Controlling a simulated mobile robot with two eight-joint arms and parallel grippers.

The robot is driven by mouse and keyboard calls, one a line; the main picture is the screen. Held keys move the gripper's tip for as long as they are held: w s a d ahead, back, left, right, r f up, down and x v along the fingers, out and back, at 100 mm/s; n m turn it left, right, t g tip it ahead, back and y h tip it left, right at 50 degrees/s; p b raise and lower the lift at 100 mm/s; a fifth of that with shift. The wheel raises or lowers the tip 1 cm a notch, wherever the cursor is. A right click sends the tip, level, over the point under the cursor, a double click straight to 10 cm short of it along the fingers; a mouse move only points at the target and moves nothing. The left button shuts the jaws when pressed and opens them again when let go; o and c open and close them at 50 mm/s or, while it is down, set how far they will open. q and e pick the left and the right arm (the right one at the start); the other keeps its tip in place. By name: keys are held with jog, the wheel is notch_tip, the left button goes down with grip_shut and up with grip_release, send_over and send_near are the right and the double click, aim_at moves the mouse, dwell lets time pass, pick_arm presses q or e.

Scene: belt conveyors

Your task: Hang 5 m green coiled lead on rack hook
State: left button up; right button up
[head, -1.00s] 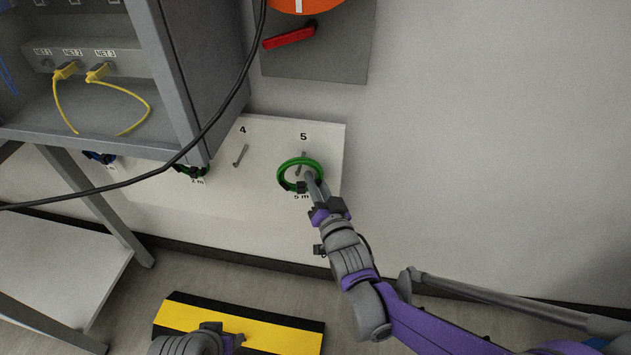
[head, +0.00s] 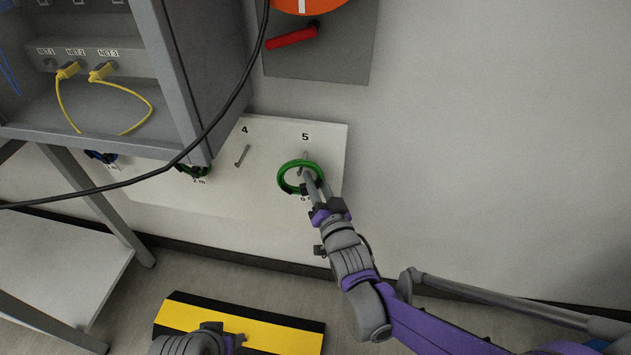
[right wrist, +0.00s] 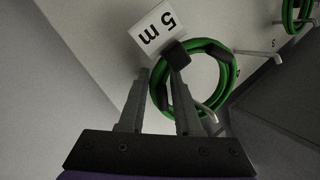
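The green coiled lead (head: 283,185) is a ring at the peg marked 5 on the white rack board (head: 253,194). Peg 5 (head: 304,157) shows at the ring's top edge. In the right wrist view the coil (right wrist: 233,75) appears to loop around a pale peg (right wrist: 211,117), with a black tie (right wrist: 176,54) and a "5 m" tag (right wrist: 158,29). My right gripper (right wrist: 160,72) has its fingers apart, with the tips close to the tie and coil edge; contact is unclear. My left gripper (head: 238,341) is low in the head view, its fingers unclear.
Empty peg 4 (head: 241,156) is left of the coil. A grey cabinet (head: 205,80) and loose black cable (head: 215,118) overhang the board. A red-handled switch (head: 292,38) is above.

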jog(key=shift+d+f, duration=0.1)
jog(key=shift+d, duration=0.1)
jog(key=s+d+f+n+g+h+p, duration=0.15)
jog(key=s+d+f+g, duration=0.35)
jog(key=s, duration=0.6)
jog(key=s+d+f+g+h, duration=0.2)
jog(key=s+d+g, duration=0.3)
jog(key=s, duration=0.5)
jog(key=s+d+f+n+g+h, duration=0.1)
jog(key=s+d+f+g+h, duration=0.15)
jog(key=s+d, duration=0.65)
pick_arm(q)
notch_tip(320, 180, up, 28)
jog(key=t+p, duration=0.1)
jog(key=p, duration=2.2)
jog(key=shift+w+p, duration=0.3)
jog(key=shift+w, duration=0.15)
pick_arm(e)
notch_tip(320, 180, up, 26)
jog(key=a, duration=0.2)
jog(key=shift+s+a+t+y, duration=0.15)
jog(key=shift+s+t+y, duration=0.1)
jog(key=shift+t+y, duration=0.15)
pick_arm(q)
jog(key=shift+s, duration=0.1)
pick_arm(e)
jog(key=shift+s, duration=0.1)
